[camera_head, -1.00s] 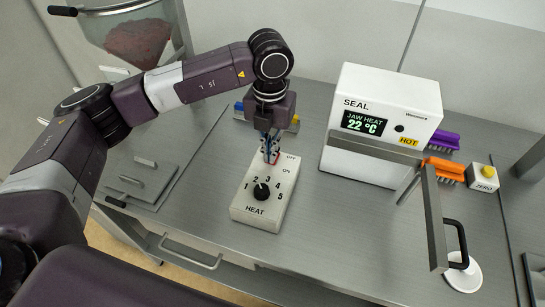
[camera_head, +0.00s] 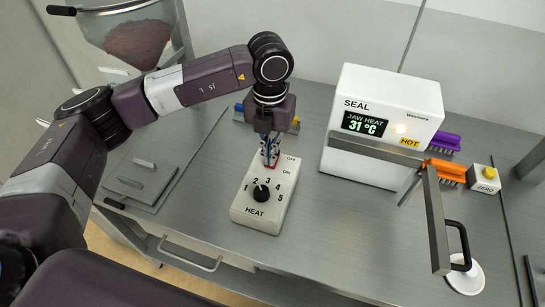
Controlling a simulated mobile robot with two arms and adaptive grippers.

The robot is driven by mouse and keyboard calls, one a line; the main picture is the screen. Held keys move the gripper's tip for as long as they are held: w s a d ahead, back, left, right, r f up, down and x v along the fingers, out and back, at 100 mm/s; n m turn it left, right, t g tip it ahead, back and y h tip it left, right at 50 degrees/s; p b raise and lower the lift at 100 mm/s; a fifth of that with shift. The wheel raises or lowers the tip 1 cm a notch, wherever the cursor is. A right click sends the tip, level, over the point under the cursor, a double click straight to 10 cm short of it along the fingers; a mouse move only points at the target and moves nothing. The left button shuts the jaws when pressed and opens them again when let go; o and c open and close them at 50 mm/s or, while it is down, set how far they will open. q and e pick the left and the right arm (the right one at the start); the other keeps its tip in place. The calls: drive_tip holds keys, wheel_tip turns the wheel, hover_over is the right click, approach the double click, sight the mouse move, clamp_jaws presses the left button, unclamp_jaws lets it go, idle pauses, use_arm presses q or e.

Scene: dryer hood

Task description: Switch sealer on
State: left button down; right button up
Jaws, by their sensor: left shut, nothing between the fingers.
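The sealer (camera_head: 382,125) is a white box marked SEAL at centre right. Its green display (camera_head: 365,123) reads JAW HEAT 31 °C, and a small lamp (camera_head: 400,128) glows beside the HOT label. A white control box (camera_head: 262,212) marked HEAT stands on the counter in front, with a black dial (camera_head: 261,193) and a red-framed switch with ON and OFF marks at its far end. My left gripper (camera_head: 270,160) is shut and points down at the switch, hiding most of it. Nothing shows between its fingers. My right gripper is not seen.
Orange (camera_head: 446,171) and purple (camera_head: 445,143) brushes lie right of the sealer, near a ZERO button box (camera_head: 484,179). A metal arm with a black handle (camera_head: 460,246) extends in front of the sealer.

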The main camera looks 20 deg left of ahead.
use_arm(q)
drive_tip(key=shift+r+p, duration=1.4)
drive_tip(key=shift+r, duration=1.9)
